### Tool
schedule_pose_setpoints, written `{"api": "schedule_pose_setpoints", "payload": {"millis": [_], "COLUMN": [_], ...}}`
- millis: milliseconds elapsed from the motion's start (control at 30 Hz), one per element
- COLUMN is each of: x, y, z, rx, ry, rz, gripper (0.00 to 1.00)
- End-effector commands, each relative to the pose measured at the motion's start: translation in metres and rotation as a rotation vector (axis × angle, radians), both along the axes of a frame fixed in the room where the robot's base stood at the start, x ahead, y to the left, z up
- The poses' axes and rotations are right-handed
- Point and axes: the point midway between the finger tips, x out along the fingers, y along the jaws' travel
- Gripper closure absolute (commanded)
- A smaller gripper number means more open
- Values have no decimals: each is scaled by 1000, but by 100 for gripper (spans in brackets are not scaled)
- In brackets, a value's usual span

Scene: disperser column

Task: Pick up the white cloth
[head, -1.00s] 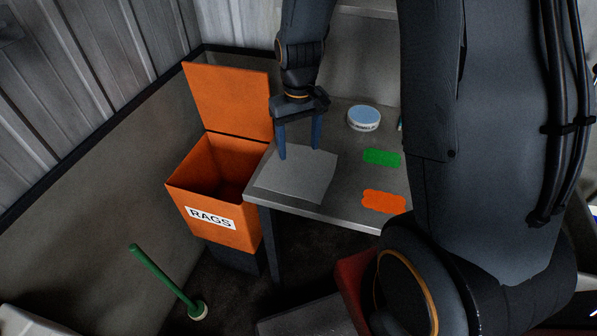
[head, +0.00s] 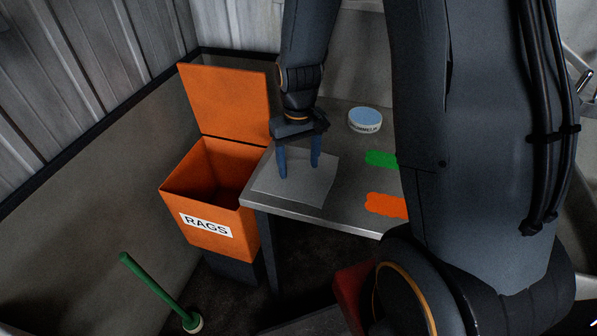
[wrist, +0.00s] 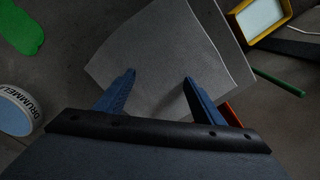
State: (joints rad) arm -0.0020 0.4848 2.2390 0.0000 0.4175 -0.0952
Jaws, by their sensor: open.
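The white cloth (head: 308,190) lies flat on the grey table, looking light grey in this light, near the table's left end. My gripper (head: 298,170) points down over the cloth with its two blue fingers apart. In the wrist view the cloth (wrist: 165,50) spreads beyond the fingertips, and my gripper (wrist: 158,76) is open with nothing between its fingers. The fingertips look close to the cloth; I cannot tell whether they touch it.
An open orange bin labelled RAGS (head: 207,227) stands left of the table (head: 345,222). A round blue-topped tin (head: 365,120), a green patch (head: 381,159) and an orange patch (head: 385,205) are to the right. A green-handled tool (head: 155,288) stands at lower left.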

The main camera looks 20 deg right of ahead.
Motion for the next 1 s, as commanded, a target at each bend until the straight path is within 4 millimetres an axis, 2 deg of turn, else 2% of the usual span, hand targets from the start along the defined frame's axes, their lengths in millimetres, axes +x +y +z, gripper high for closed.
{"api": "schedule_pose_setpoints", "payload": {"millis": [67, 733, 1000], "x": [0, -1, -1], "y": [0, 0, 0], "z": [-1, -1, -1], "rx": [0, 0, 0], "ry": [0, 1, 2], "rz": [0, 0, 0], "gripper": [43, 99, 100]}}
